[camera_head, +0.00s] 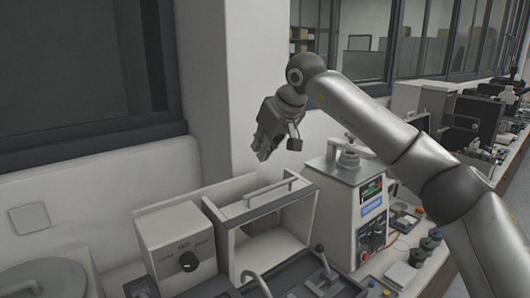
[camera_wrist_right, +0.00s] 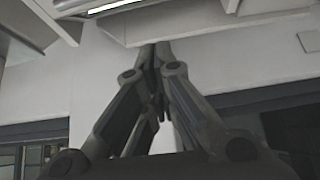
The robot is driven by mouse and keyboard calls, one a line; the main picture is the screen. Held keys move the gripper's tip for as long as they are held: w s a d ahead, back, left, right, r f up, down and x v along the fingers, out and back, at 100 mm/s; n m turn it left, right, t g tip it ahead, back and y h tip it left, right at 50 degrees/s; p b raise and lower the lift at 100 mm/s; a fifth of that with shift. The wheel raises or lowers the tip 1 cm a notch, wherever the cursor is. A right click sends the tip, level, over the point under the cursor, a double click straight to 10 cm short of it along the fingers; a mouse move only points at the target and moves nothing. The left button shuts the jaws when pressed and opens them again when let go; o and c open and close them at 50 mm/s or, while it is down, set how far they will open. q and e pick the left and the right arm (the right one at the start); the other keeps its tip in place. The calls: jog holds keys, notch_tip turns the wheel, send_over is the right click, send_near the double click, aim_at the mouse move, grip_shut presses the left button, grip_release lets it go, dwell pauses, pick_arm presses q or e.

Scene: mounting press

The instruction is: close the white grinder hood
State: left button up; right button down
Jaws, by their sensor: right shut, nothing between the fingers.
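The white grinder hood (camera_head: 222,222) is a box-shaped cover on the bench in the head view. A pale bar handle (camera_head: 270,190) runs along its upper part. Its front looks open onto a pale inside, and I cannot tell exactly how far the hood is tilted. My right gripper (camera_head: 262,152) is above and behind the hood, in front of the white wall, apart from the handle. Its fingers are shut and empty; the fingertips also show together in the right wrist view (camera_wrist_right: 157,48). The hood cannot be made out in the wrist view. My left gripper is not in view.
A grey and white machine with a display (camera_head: 371,195) stands close on the right, under my right arm. Dark parts and levers (camera_head: 322,262) lie in front. Open air surrounds the gripper.

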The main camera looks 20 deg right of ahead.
jog(key=p, duration=0.3)
send_over(261, 198)
jog(key=w+a, duration=0.1)
jog(key=w, duration=0.3)
jog(key=f, duration=0.6)
jog(key=shift+s+a, duration=0.2)
jog(key=shift+s, duration=0.05)
jog(key=shift+d+f, duration=0.1)
jog(key=shift+f, duration=0.3)
jog(key=s, duration=0.1)
jog(key=s+p, duration=0.1)
jog(key=s+d, duration=0.1)
jog(key=shift+f, duration=0.3)
jog(key=shift+s+d+f, duration=0.1)
jog(key=shift+s+f, duration=0.05)
jog(key=shift+s, duration=0.05)
